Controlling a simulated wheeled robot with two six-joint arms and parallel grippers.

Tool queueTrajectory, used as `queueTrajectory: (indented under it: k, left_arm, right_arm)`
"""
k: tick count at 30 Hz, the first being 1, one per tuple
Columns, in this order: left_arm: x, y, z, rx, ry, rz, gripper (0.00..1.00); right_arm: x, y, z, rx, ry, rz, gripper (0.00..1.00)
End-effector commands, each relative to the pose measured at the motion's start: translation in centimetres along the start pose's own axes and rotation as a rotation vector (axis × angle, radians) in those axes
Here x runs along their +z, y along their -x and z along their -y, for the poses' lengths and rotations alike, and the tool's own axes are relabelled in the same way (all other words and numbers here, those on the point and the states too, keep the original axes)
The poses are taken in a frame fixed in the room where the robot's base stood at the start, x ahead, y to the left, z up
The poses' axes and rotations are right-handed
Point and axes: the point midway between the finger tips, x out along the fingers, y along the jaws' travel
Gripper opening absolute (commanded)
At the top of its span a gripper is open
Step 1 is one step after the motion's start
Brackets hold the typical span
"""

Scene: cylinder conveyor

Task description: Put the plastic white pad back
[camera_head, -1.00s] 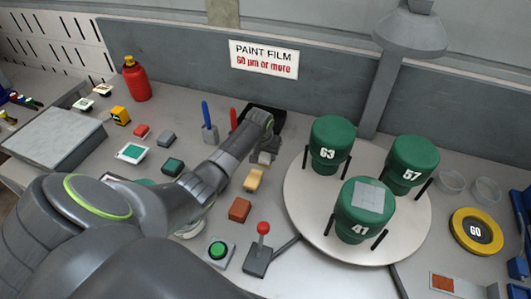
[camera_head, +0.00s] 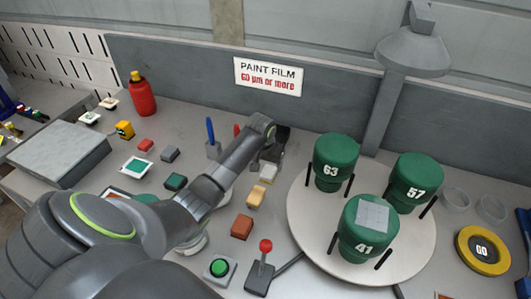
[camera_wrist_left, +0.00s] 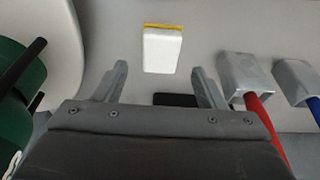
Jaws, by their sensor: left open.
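A white pad with a yellow edge (camera_wrist_left: 162,50) lies flat on the grey table, just beyond the fingertips in the left wrist view. In the head view it (camera_head: 268,173) lies in front of my left gripper (camera_head: 274,155). The left gripper's two fingers (camera_wrist_left: 162,82) are apart with nothing between them, and the pad is apart from them. A pale grey gridded square (camera_head: 372,216) lies on top of the green cylinder marked 41 (camera_head: 354,245). My right gripper is in neither view.
A round turntable (camera_head: 309,220) with three green cylinders is right of the pad. Red-handled (camera_wrist_left: 258,110) and blue-handled (camera_wrist_left: 312,102) tools stand close beside the gripper. A yellowish block (camera_head: 256,196), a red-brown block (camera_head: 242,226) and a red-knobbed lever (camera_head: 264,262) are nearer me.

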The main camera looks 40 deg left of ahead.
Motion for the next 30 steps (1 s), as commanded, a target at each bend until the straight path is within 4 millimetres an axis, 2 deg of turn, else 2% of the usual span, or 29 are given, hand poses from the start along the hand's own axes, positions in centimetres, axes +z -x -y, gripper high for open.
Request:
queueTrajectory:
  k: [6, 12, 18, 30]
  left_arm:
    - [0.0, 3.9, 0.1, -0.001, -0.001, -0.004, 0.64]
    - [0.0, 6.4, 0.0, 0.0, -0.001, -0.001, 0.64]
    - [0.0, 7.2, 0.0, -0.001, 0.001, 0.0, 0.64]
    - [0.0, 7.2, 0.0, -0.001, 0.0, 0.0, 0.64]
  right_arm:
    - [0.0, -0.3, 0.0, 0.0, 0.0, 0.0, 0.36]
    - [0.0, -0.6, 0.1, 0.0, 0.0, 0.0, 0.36]
    - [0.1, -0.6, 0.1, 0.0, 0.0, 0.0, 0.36]
    - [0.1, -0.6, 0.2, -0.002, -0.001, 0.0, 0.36]
